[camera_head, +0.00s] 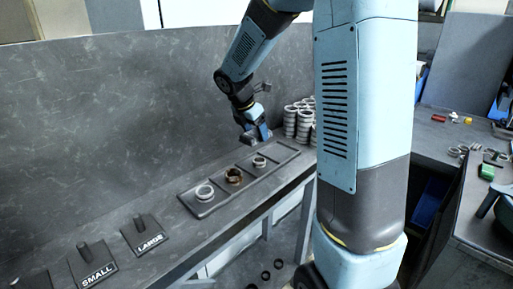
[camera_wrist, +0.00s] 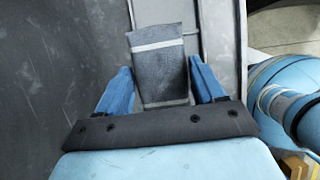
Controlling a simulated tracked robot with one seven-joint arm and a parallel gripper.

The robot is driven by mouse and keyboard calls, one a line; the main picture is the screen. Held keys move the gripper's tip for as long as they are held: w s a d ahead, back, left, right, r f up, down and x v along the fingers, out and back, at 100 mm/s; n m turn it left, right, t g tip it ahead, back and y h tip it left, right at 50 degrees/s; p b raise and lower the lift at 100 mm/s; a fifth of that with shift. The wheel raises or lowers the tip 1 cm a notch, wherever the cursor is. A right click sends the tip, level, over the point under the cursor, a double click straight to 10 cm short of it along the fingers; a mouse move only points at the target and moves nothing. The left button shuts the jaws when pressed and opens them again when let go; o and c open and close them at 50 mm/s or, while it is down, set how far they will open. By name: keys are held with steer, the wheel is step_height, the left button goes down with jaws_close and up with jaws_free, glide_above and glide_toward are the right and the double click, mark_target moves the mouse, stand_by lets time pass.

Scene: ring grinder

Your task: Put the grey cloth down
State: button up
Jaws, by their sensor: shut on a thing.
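The grey cloth (camera_wrist: 158,75), a folded block with white bands, sits between the two blue fingers of my gripper (camera_wrist: 160,85) in the wrist view. In the head view my gripper (camera_head: 256,133) is above the far end of a dark tray (camera_head: 215,207) on the bench, close to the back wall. The cloth (camera_head: 246,138) shows there as a small grey patch beside the blue fingers. My gripper is shut on the cloth. I cannot tell whether the cloth touches the bench.
The tray holds a pale ring (camera_head: 204,192), a brownish ring (camera_head: 234,176) and a smaller ring (camera_head: 260,162). Stacked rings (camera_head: 298,120) stand just right of my gripper. SMALL (camera_head: 96,272) and LARGE (camera_head: 148,240) peg stands are at the near left. The bench between them and the tray is clear.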

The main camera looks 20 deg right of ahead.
steer(key=s+d+r, duration=0.5)
steer(key=s+d, duration=0.3)
steer(key=s, duration=0.1)
steer(key=w+d+f, duration=0.1)
steer(key=w+f, duration=0.2)
steer(key=w, duration=0.1)
steer(key=w+f, duration=0.2)
steer(key=w, duration=0.2)
steer(key=w+d+f, duration=0.1)
steer(key=w+f, duration=0.2)
steer(key=w, duration=0.1)
steer(key=shift+w+d+f, duration=0.3)
steer(key=shift+f, duration=0.05)
steer(key=shift+w+f, duration=0.35)
steer(key=shift+f, duration=1.6)
steer(key=shift+f, duration=0.6)
steer(key=o, duration=0.9)
steer(key=shift+o, duration=0.2)
